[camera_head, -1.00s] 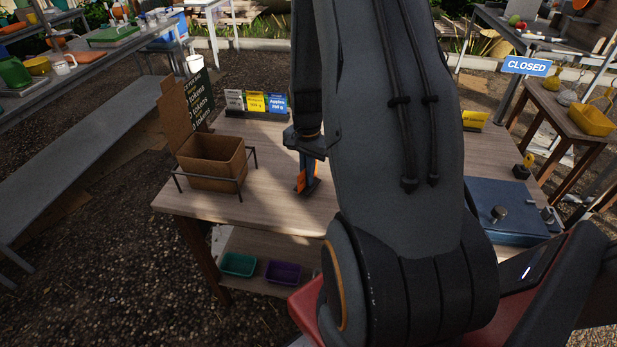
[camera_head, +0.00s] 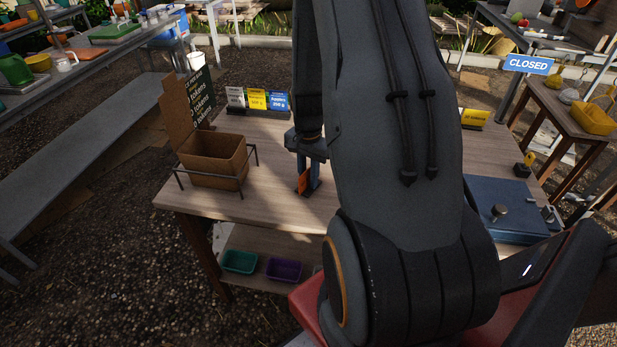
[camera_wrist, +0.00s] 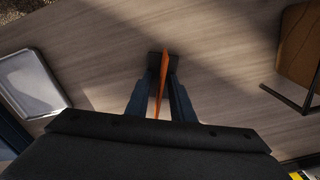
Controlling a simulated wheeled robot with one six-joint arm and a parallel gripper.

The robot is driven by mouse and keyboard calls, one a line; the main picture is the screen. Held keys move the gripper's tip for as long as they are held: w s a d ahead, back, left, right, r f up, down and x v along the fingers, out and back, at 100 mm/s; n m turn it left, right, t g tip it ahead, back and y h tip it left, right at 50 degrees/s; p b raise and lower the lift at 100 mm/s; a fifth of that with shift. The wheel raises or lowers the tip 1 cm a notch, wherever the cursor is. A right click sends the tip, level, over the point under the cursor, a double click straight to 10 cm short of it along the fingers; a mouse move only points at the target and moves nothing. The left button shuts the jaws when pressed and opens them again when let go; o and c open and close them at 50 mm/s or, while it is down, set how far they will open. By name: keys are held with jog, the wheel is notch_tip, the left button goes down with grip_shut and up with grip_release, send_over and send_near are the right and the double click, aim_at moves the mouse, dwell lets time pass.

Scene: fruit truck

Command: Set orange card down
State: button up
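The orange card (camera_head: 305,181) stands on edge on the wooden table, just left of my arm in the head view. In the wrist view the card (camera_wrist: 161,88) shows edge-on between the two fingers, with a small dark block (camera_wrist: 156,59) at its far end. My gripper (camera_head: 309,180) points down at the table around the card. In the wrist view the fingers (camera_wrist: 160,85) are spread, with gaps beside the card, so the gripper looks open. The card's foot is partly hidden by the fingers and the block.
A cardboard box (camera_head: 214,160) in a wire frame stands left on the table. A rack of price cards (camera_head: 257,100) and a dark sign (camera_head: 200,97) stand behind it. A blue case (camera_head: 505,210) lies at the right. Bare wood lies around the gripper.

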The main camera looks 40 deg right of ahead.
notch_tip(320, 180, up, 12)
jog(key=b, duration=0.3)
jog(key=shift+f, duration=0.1)
jog(key=s+a+r+n, duration=0.1)
jog(key=s+a+n, duration=0.1)
jog(key=a+n, duration=0.2)
jog(key=s+a+r+n+t, duration=0.1)
jog(key=s+a+n, duration=0.2)
jog(key=a, duration=0.7)
jog(key=s+a+n, duration=0.3)
jog(key=a+n, duration=0.4)
jog(key=a, duration=0.1)
jog(key=shift+r, duration=0.4)
